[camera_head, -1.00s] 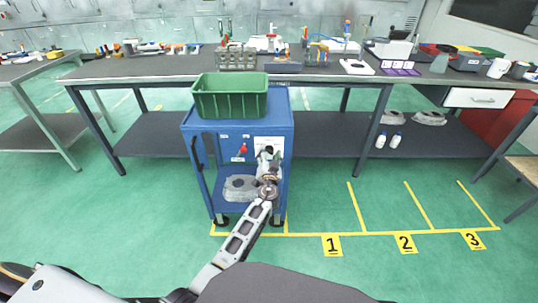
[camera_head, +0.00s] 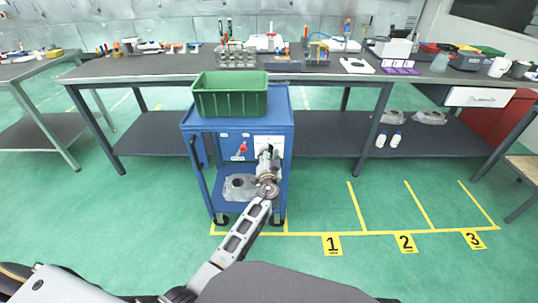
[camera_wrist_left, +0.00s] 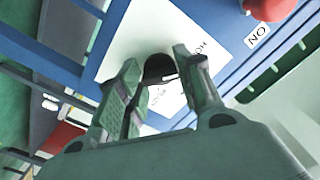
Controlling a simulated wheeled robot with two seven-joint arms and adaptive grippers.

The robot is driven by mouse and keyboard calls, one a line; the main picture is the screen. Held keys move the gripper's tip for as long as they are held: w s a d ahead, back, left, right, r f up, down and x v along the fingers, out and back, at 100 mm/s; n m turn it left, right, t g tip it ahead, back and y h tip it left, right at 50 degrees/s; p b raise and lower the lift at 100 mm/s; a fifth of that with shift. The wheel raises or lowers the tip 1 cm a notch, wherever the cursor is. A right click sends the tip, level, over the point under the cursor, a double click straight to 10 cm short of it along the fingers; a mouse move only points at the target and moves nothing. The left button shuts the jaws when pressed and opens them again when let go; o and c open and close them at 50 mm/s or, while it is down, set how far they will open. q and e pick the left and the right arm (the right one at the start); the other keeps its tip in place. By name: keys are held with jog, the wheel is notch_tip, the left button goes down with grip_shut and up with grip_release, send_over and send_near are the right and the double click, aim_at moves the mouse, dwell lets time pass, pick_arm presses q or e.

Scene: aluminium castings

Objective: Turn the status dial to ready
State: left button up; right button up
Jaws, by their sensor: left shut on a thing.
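The status dial (camera_wrist_left: 160,68) is a dark round knob on a white label plate (camera_wrist_left: 203,32) on the cart's front panel. In the left wrist view it sits between the fingers of my left gripper (camera_wrist_left: 160,90), which is shut on it. The plate carries printed words, partly hidden by the fingers; which one the dial points to cannot be told. In the head view my left gripper (camera_head: 267,158) reaches the white plate (camera_head: 272,142) at the right of the panel and hides the dial. My right gripper is not in view.
The blue cart (camera_head: 225,127) carries a green crate (camera_head: 230,100) on top and a grey casting (camera_head: 239,187) on its lower shelf. A long workbench (camera_head: 150,68) stands behind.

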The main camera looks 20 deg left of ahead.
pick_arm(q)
jog(key=m+p, duration=0.1)
jog(key=m, duration=1.2)
jog(key=shift+m, duration=0.3)
jog(key=m+p, duration=0.1)
jog(key=m, duration=0.1)
jog(key=shift+m+p, duration=0.3)
jog(key=shift+m, duration=0.1)
jog(key=shift+f+m+p, duration=0.15)
jog(key=shift+m+p, duration=1.4)
jog(key=shift+m, duration=1.55)
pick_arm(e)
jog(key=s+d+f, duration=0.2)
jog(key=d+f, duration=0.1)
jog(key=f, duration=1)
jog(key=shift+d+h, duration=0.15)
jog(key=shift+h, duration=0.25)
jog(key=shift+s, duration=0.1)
